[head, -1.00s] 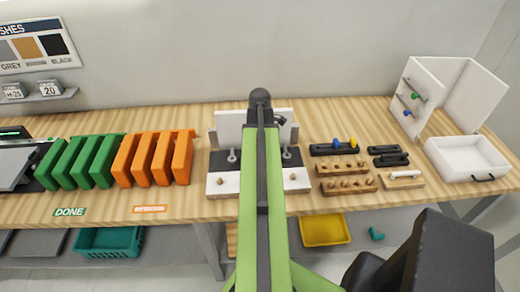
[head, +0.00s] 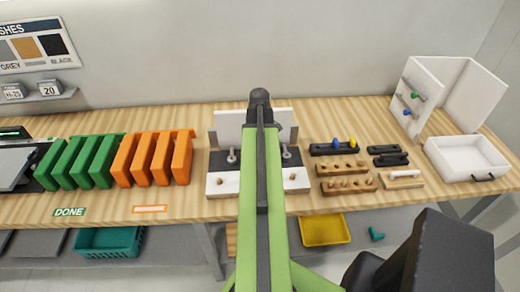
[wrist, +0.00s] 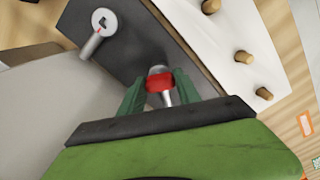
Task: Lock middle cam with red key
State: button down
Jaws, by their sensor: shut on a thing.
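My gripper (wrist: 158,92) is shut on the red key (wrist: 160,82), which shows in the wrist view between the green fingers. Silver metal shows above and below the red part; whether it belongs to the key or a cam beneath it I cannot tell. One cam (wrist: 104,22), a silver post with a round slotted head and a red mark, stands apart at upper left. In the head view a left cam (head: 232,157) and a right cam (head: 286,155) stand on the fixture. My arm hides the middle cam, the key and my gripper there.
The fixture's white front strip (head: 222,184) carries wooden pegs, and a white panel (head: 229,124) stands behind. Green holders (head: 75,162) and orange holders (head: 150,160) are at left. Peg blocks (head: 347,185) and a white tray (head: 466,157) are at right.

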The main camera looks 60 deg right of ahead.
jog(key=m, duration=0.6)
jog(key=shift+w+m, duration=0.1)
jog(key=shift+m, duration=1.1)
jog(key=m, duration=0.4)
jog(key=shift+m, duration=0.4)
jog(key=shift+r+p, duration=3.05)
jog(key=shift+f, duration=0.1)
